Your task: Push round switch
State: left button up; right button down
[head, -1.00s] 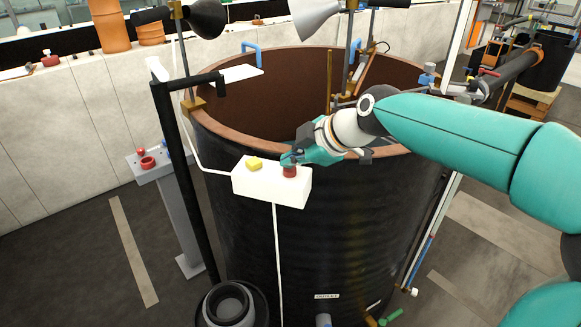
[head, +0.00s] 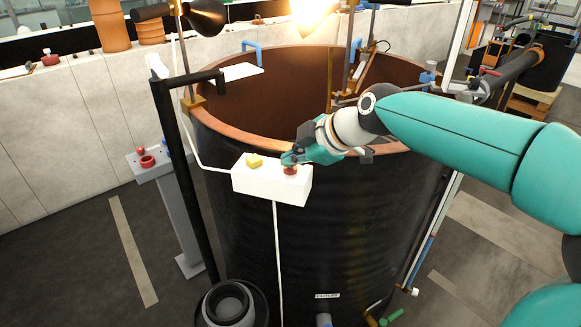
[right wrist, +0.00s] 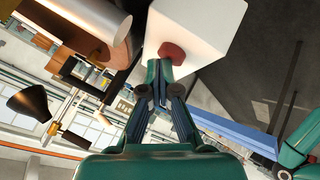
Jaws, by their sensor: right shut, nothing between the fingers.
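The round red switch (head: 290,170) sits on top of a white box (head: 270,187) fixed at the front of the big dark tank. A yellow button (head: 254,161) is on the same box, to its left. My right gripper (head: 290,160) is shut and empty, its fingertips at the top of the red switch. In the right wrist view the fingertips (right wrist: 158,66) reach the near edge of the red switch (right wrist: 171,51); whether they touch cannot be told for sure. The red switch sits low on the box. My left gripper is not in view.
The tank's copper-coloured rim (head: 210,128) runs just behind the box. A black post (head: 185,180) stands left of it. A grey pedestal (head: 180,210) with a red round knob (head: 147,161) is further left. A lamp (head: 315,15) shines above the tank.

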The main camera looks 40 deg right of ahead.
aim_at(293, 169)
jog(key=shift+f, duration=0.15)
dwell(0.3)
jog(key=shift+r, duration=0.4)
jog(key=shift+r+p, duration=2.05)
jog(key=shift+r, duration=0.95)
jog(key=shift+f, duration=0.1)
